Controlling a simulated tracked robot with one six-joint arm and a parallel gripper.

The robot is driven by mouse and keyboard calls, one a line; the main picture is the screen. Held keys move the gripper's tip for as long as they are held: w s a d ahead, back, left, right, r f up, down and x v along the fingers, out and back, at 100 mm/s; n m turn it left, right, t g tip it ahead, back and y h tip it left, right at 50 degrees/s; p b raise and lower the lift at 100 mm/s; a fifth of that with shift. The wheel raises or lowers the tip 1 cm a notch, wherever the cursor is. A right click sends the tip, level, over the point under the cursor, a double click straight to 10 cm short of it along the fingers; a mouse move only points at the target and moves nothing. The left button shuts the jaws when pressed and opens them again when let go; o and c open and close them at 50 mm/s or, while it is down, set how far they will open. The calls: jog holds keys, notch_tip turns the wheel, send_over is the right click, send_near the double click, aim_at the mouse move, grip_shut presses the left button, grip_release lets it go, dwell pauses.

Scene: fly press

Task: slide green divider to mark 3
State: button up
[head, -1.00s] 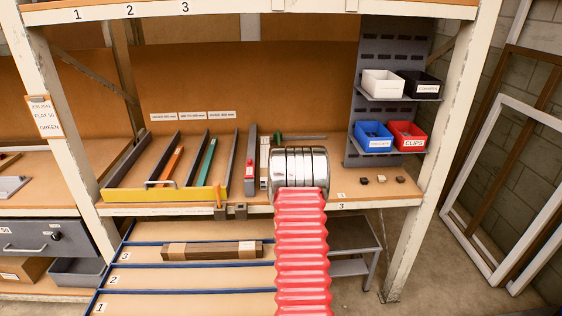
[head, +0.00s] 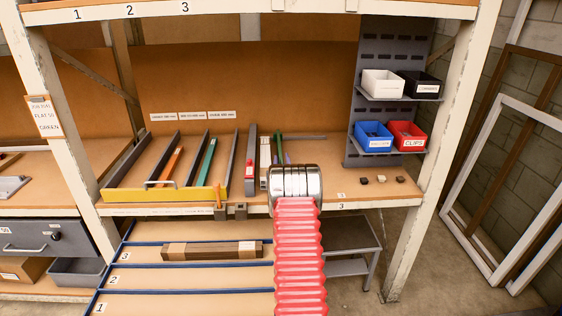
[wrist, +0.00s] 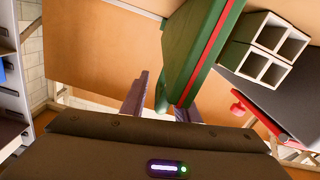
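A long green divider (head: 278,148) stands on the bench just behind my arm's silver cuff in the head view. In the wrist view the green divider (wrist: 205,45) fills the upper middle, tilted, with a red stripe along its side. A rounded green handle (wrist: 162,92) projects from it toward me. My gripper (wrist: 160,95) has its two purplish fingers apart, with the handle showing between them. I cannot tell whether either finger touches it. In the head view my gripper is mostly hidden by the cuff. A label reading 3 (head: 341,206) is on the bench's front edge.
A yellow-fronted tray (head: 165,194) with orange and green strips stands left. White square tubes (head: 265,160) and a grey bar with a red part (head: 251,165) stand beside the divider. Small blocks (head: 381,180) lie right. Bins (head: 374,136) hang at the back right.

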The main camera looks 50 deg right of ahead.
jog(key=shift+w+d, duration=0.1)
jog(key=shift+c, duration=0.7)
grip_shut()
